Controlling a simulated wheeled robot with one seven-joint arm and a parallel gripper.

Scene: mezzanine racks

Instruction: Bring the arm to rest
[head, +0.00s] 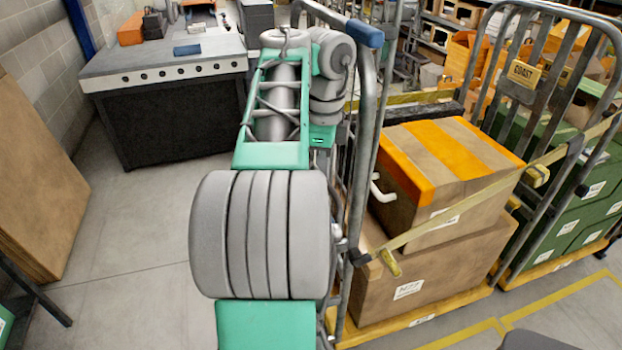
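My arm, with green and grey links, rises from the bottom middle of the head view and bends at the top beside a metal trolley frame. Its far links fold back down on the right, close to the trolley's upright bars in the picture. I cannot tell whether they touch. My gripper does not show; the arm's end is hidden behind its own links and the bars. Nothing held can be seen.
Right of my arm stands a roll trolley (364,180) with strapped cardboard boxes (408,287), the upper one orange-striped (462,195). Another trolley holds green crates (574,225). A dark workbench (170,122) stands back left, and a brown panel (38,180) at far left. Floor (135,240) between is clear.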

